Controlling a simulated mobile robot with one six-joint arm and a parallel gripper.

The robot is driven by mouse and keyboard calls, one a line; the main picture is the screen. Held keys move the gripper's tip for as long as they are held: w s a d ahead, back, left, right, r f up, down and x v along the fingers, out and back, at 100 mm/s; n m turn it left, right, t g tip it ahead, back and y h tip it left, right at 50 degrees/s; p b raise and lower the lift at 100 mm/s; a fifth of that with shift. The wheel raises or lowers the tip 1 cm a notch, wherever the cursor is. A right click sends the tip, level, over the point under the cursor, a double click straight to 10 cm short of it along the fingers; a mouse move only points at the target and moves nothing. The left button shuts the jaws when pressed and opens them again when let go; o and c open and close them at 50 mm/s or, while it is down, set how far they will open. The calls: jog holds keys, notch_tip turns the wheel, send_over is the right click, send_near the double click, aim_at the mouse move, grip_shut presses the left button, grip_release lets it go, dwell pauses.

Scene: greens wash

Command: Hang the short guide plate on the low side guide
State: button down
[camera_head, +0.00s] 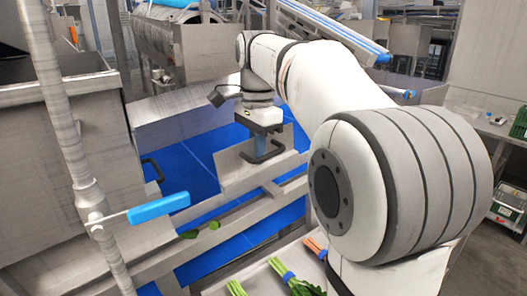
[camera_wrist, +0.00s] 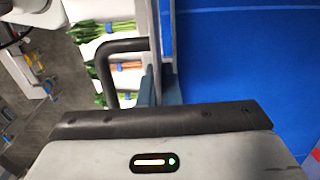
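The short guide plate (camera_head: 236,174) is a grey metal sheet with a black handle (camera_head: 272,154). It stands upright at the rail of the low side guide (camera_head: 235,216), beside the blue belt. I cannot tell whether its lower edge rests on the rail or is just above it. My gripper (camera_head: 259,147) points down at the plate's top edge. In the wrist view, the blue-grey fingers (camera_wrist: 160,92) sit on either side of the thin plate, seen edge-on, and appear closed on it. The handle (camera_wrist: 118,46) sticks out to the left there. The fingertips' contact is partly hidden.
The blue belt (camera_head: 190,168) lies behind the rail. Bunches of greens (camera_head: 297,284) lie on a pale surface in front. A pipe with a blue-handled lever (camera_head: 158,208) stands at the left. Another black handle (camera_head: 153,169) is by the left metal housing.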

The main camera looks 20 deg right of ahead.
jog(key=w, duration=0.2)
jog(key=w+a, duration=0.1)
jog(key=shift+f, duration=0.3)
jog(key=shift+d+f+b, duration=0.15)
jog(key=shift+f+b, duration=0.1)
jog(key=shift+f, duration=0.45)
jog(key=shift+d+f+b, duration=0.1)
jog(key=shift+f+b, duration=0.15)
jog(key=shift+f, duration=0.4)
jog(key=c, duration=1.6)
grip_release()
jog(key=shift+o, duration=0.2)
